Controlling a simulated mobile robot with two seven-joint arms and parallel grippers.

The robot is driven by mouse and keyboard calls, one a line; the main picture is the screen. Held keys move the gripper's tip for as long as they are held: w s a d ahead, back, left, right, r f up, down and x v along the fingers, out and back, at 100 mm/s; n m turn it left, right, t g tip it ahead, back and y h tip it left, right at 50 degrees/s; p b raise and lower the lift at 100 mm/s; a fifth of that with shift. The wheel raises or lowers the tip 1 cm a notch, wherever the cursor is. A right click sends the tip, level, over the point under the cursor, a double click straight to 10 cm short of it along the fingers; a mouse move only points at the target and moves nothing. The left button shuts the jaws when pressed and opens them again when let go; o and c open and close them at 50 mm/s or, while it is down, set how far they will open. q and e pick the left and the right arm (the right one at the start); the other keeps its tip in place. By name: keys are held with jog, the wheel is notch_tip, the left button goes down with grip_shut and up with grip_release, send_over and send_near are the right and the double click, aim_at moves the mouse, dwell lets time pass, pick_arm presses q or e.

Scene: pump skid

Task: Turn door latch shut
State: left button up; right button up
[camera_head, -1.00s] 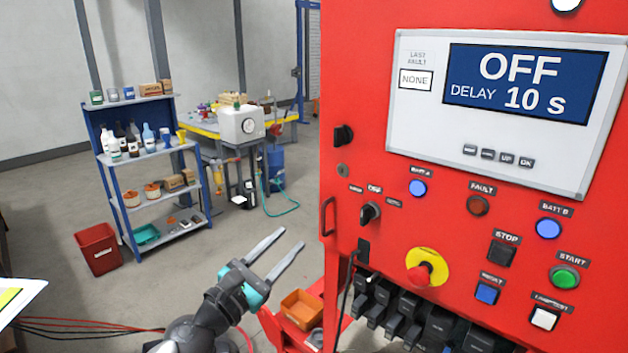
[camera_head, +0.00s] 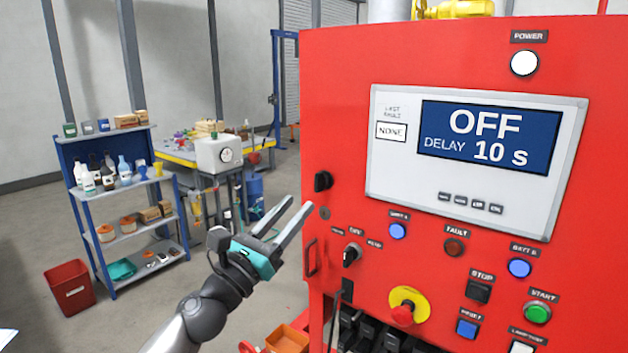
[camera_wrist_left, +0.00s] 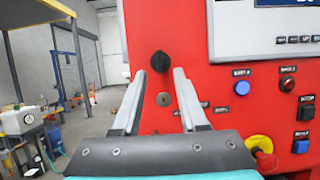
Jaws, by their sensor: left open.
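The door latch (camera_head: 322,181) is a small black knob near the left edge of the red cabinet front, above a round keyhole (camera_head: 324,213). In the left wrist view the latch (camera_wrist_left: 160,62) shows just beyond and between the fingertips; the keyhole (camera_wrist_left: 163,99) shows between the fingers. My left gripper (camera_head: 300,203) is open and empty, with its two grey fingers pointing up toward the latch from its lower left. It looks apart from the latch. Whether the latch stands open or shut is hard to tell. My right gripper is not in view.
The red cabinet (camera_head: 345,110) carries a display reading OFF, a black selector switch (camera_head: 351,255), a red emergency stop (camera_head: 402,315) and several buttons. A door handle (camera_head: 310,258) sits below the keyhole. A blue shelf (camera_head: 125,187) and workbench stand behind, left.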

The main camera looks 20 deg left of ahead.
aim_at(316, 184)
pick_arm(q)
jog(key=shift+p+x, duration=0.5)
jog(key=shift+x, duration=3)
grip_shut()
